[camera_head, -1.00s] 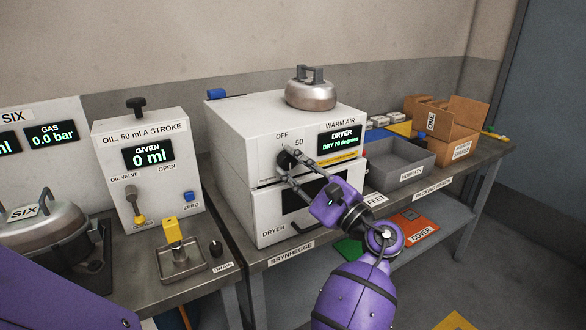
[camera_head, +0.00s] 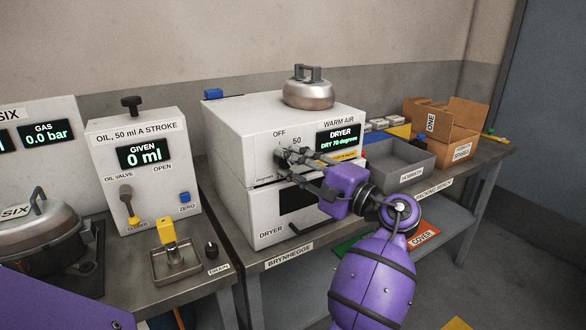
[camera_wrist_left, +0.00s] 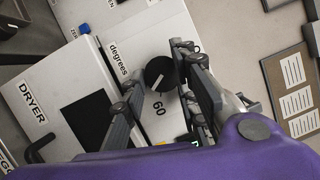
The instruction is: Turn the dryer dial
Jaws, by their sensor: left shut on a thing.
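The dryer (camera_head: 228,140) is a white box on the bench, with a green-lit display (camera_head: 338,140) that appears to read "DRY 70 degrees". Its dial is a round black knob with a white pointer line, clear in the left wrist view (camera_wrist_left: 160,73) near the marks "degrees" and "60". In the head view my fingers mostly hide it. My left gripper (camera_head: 282,164) is at the dryer's front panel, shut on the dial, with one finger on each side of it in the left wrist view (camera_wrist_left: 157,68). My right gripper is not in view.
A grey bin (camera_head: 402,175) and an open cardboard box (camera_head: 452,150) stand to the right.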

